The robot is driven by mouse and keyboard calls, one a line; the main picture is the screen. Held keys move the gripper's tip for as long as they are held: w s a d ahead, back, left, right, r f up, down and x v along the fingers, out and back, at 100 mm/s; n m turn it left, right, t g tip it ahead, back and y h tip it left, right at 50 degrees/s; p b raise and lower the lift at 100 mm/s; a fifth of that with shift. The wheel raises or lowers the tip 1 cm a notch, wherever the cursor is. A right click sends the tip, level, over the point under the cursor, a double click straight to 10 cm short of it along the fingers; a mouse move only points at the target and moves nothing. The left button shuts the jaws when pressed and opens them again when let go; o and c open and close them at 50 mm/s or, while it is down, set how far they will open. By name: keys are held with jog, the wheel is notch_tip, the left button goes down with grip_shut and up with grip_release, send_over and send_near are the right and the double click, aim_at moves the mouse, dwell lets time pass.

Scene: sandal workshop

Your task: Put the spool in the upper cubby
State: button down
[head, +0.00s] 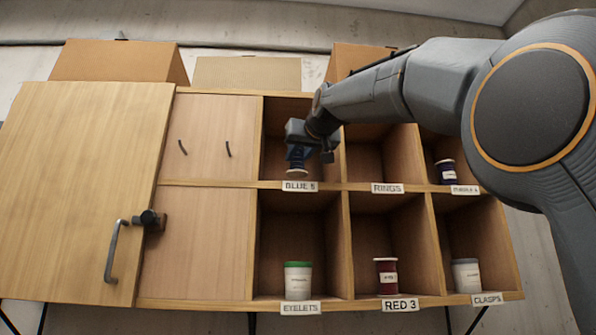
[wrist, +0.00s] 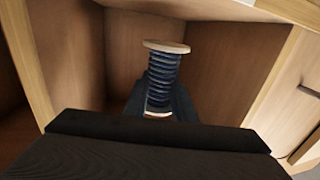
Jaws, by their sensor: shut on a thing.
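The spool (head: 297,166) has dark blue thread and pale end discs. It is in the upper-left cubby (head: 276,137), the one labelled BLUE 5, just above the cubby floor in the head view. I cannot tell whether it touches the floor. My gripper (head: 300,153) reaches into this cubby and is shut on the spool. In the wrist view the spool (wrist: 163,75) stands between my fingers, its thread and both discs showing. The dark gripper body hides the lower part of that view.
The upper middle cubby, RINGS (head: 368,160), looks empty. A purple spool (head: 446,172) stands in the upper right cubby. Below are a green-lidded jar (head: 298,278), a dark red spool (head: 386,277) and a grey-lidded jar (head: 466,275). A wooden door (head: 80,190) with a handle is at left.

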aim_at(299, 166)
jog(key=shift+f+p, duration=0.3)
jog(key=shift+f, duration=1.75)
jog(key=shift+f, duration=0.15)
jog(key=c, duration=1.5)
grip_release()
jog(key=shift+s+d+r, duration=0.1)
jog(key=shift+s+r, duration=0.1)
jog(key=shift+r, duration=0.05)
jog(key=b+v, duration=0.5)
jog(key=v, duration=0.6)
jog(key=shift+s+d+b, duration=0.1)
jog(key=shift+s+b, duration=0.25)
jog(key=shift+s+f, duration=0.1)
